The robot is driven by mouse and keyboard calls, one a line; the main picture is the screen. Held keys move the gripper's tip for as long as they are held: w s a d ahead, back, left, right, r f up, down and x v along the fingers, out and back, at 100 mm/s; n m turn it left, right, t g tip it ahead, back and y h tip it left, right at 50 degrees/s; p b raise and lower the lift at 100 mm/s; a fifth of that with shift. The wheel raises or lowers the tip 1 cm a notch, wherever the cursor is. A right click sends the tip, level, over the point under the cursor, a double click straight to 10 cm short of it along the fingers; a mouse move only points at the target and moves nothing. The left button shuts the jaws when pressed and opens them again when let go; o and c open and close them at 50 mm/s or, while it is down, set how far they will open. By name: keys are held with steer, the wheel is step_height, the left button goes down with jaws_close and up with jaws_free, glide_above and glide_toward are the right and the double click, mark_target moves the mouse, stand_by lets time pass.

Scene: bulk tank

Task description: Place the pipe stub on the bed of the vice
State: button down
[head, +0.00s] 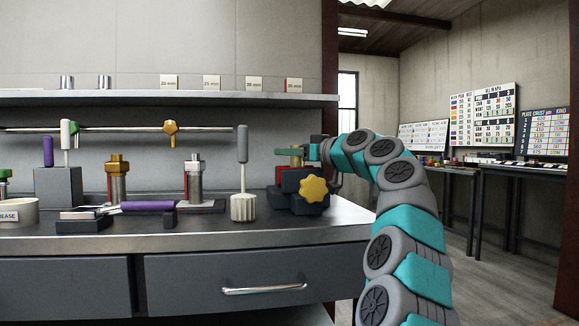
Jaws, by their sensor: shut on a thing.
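The vice (292,200) stands at the right end of the bench. It has a dark body, red parts and a yellow star-shaped knob (314,189) on its front. My gripper (297,153) reaches in from the right, just above the vice. It is shut on a small piece with a green and brass look, which I take to be the pipe stub (295,160). The fingers and the vice hide part of it. I cannot tell whether its lower end touches the vice bed, which is hidden behind the vice's front.
A ribbed white holder with a grey-handled tool (243,205) stands left of the vice. Further left are a steel fitting (194,182), a brass fitting (117,180) and a purple-handled tool (148,206). A shelf (200,99) and a rail (215,129) run behind.

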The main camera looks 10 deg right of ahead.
steer(key=shift+a+f, duration=0.1)
steer(key=shift+f, duration=0.5)
steer(key=shift+f+b, duration=0.2)
steer(key=shift+b, duration=0.2)
steer(key=shift+c, duration=1.9)
jaws_free()
steer(key=shift+r, duration=0.1)
steer(key=shift+r+p, duration=0.25)
steer(key=shift+p, duration=0.1)
steer(key=shift+s+f, duration=0.15)
steer(key=shift+s, duration=0.1)
steer(key=b+v, duration=0.1)
steer(key=v, duration=1)
steer(key=shift+s+d+b, duration=0.2)
steer(key=shift+d+b, duration=0.1)
steer(key=shift+d, duration=0.05)
